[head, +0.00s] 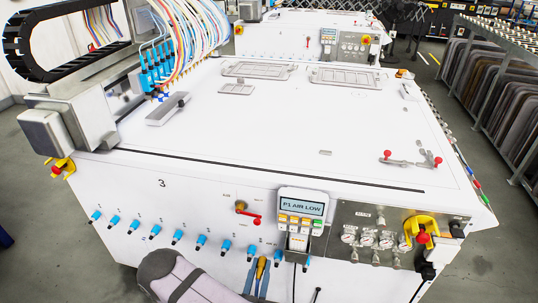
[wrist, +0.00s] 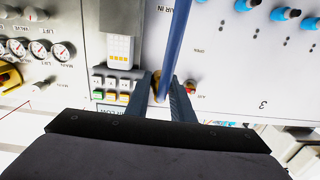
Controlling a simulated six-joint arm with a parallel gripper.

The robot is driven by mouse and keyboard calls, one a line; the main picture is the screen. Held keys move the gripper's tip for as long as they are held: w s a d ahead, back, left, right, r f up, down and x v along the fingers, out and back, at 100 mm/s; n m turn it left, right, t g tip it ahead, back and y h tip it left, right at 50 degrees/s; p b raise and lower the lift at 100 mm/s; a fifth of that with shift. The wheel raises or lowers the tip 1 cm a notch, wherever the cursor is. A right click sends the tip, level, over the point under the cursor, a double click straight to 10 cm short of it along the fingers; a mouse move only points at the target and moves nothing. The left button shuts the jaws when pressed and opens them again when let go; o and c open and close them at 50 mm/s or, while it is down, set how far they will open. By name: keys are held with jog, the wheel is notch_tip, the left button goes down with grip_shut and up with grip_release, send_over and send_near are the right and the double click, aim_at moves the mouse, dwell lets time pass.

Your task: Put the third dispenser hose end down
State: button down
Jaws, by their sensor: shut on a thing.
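My gripper (head: 262,274) is at the bottom of the head view, in front of the white machine's front panel and below the control pendant. In the wrist view its two dark blue-grey fingers (wrist: 163,92) are shut on a blue hose (wrist: 176,40), which runs up out of the picture. A yellow-brown piece (head: 261,267) shows between the fingers; I cannot tell whether it is the hose end. A row of blue fittings (head: 155,231) lines the front panel. Blue dispensers (head: 153,70) hang from the gantry head. I cannot tell which is the third.
The pendant (head: 300,207) reads "P1 AIR LOW". A red-handled valve (head: 250,215) is left of it, a gauge panel (head: 375,240) right of it. A yellow-and-red emergency stop (head: 421,236) is at the right corner. The white table top (head: 270,125) is mostly clear, with grey plates at the back.

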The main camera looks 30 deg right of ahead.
jog(key=w+a+r+n+t+y+p, duration=0.1)
jog(key=a+r+p, duration=0.1)
jog(key=r+p, duration=0.75)
jog(key=w+a+r+p, duration=0.1)
jog(key=a+r+p, duration=0.2)
jog(key=r+p, duration=0.65)
notch_tip(320, 180, up, 12)
jog(key=m+g+h+b, duration=0.5)
jog(key=m+g+b, duration=0.1)
jog(key=g+b, duration=0.1)
send_over(268, 170)
jog(key=shift+f+p, duration=0.7)
jog(key=shift+f, duration=4.05)
jog(key=shift+f, duration=0.15)
jog(key=shift+f+b, duration=0.35)
jog(key=shift+b, duration=0.1)
jog(key=shift+f, duration=0.1)
